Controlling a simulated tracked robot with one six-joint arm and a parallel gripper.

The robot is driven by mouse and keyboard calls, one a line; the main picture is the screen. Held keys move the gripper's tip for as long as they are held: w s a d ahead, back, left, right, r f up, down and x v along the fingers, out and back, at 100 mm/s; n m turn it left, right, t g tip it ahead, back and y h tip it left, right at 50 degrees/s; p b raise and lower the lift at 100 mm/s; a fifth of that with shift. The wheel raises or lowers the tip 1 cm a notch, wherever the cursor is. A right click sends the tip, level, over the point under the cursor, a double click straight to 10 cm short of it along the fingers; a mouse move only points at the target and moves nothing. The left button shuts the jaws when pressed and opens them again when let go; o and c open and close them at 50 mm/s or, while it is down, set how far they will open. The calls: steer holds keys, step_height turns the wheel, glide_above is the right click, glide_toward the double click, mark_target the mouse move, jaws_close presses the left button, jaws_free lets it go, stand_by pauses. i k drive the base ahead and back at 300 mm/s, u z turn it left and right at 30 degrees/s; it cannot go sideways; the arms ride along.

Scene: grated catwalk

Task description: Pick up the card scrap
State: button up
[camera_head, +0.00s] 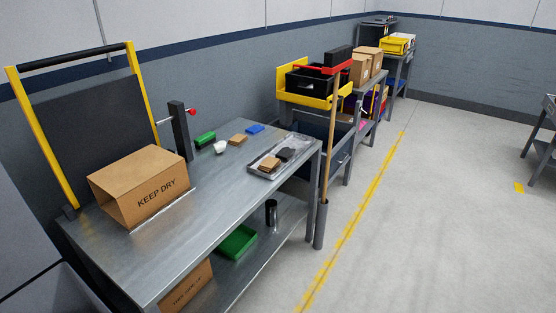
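Two small brown pieces that look like card are on the grey metal workbench (190,234). One brown piece (237,140) lies on the bare bench top, between a white item and the tray. The other brown piece (269,163) lies in a shallow grey tray (262,174), beside a dark flat piece (286,154). I cannot tell which of the two is the card scrap. My gripper is not in view.
A "KEEP DRY" carton (140,185) stands at the bench's left. A green block (205,139), a white item (220,147) and a blue block (255,128) sit toward the back. A wooden pole (332,130) stands by the right end. Floor at right is open.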

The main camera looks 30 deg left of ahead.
mark_target(269, 164)
steer(key=i, duration=1.75)
steer(key=u, duration=3.55)
